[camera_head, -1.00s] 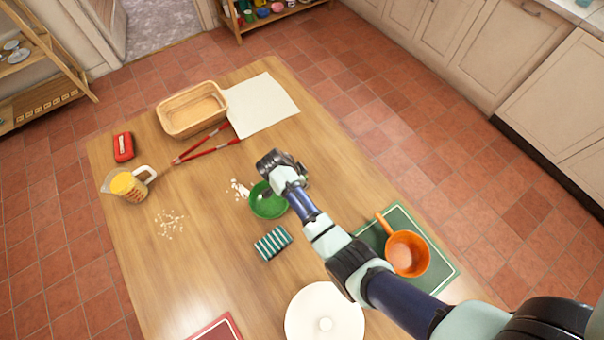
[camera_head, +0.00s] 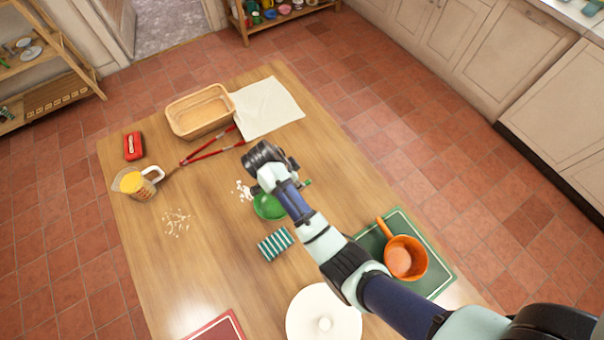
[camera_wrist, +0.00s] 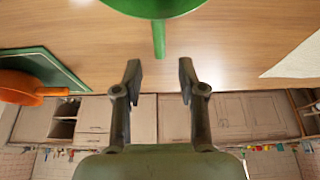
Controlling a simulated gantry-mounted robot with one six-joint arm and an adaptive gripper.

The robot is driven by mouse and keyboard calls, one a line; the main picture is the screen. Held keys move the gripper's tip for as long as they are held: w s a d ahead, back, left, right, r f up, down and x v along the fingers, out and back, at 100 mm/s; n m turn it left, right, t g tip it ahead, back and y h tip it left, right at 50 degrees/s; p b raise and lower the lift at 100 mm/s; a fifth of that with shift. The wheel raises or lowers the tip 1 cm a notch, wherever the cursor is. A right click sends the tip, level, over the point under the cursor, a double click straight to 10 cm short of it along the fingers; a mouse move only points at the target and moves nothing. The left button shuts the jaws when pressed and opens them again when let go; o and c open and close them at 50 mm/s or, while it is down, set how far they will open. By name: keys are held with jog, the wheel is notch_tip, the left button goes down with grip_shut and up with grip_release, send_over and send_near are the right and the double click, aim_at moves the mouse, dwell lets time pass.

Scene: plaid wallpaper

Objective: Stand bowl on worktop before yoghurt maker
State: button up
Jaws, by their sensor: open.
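A green bowl-like vessel (camera_head: 268,207) with a thin straight handle stands on the wooden table, partly hidden behind my arm. In the wrist view the green vessel (camera_wrist: 155,8) is cut by the top edge. Its handle points toward my gripper (camera_wrist: 157,72), which is open and empty. The handle's end lies just beyond the gap between the fingertips. In the head view my wrist is over the vessel's far side and hides the fingers. I cannot identify a yoghurt maker. A bit of pale worktop (camera_head: 592,12) shows at the top right corner.
On the table (camera_head: 190,275) are a striped sponge (camera_head: 275,244), an orange pan (camera_head: 405,258) on a green board (camera_head: 437,277), a white lid-like round (camera_head: 300,318), a basket (camera_head: 203,130), red tongs (camera_head: 215,148) and a measuring jug (camera_head: 132,184). Crumbs lie left of the vessel.

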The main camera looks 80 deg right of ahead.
jog(key=shift+v, duration=1.2)
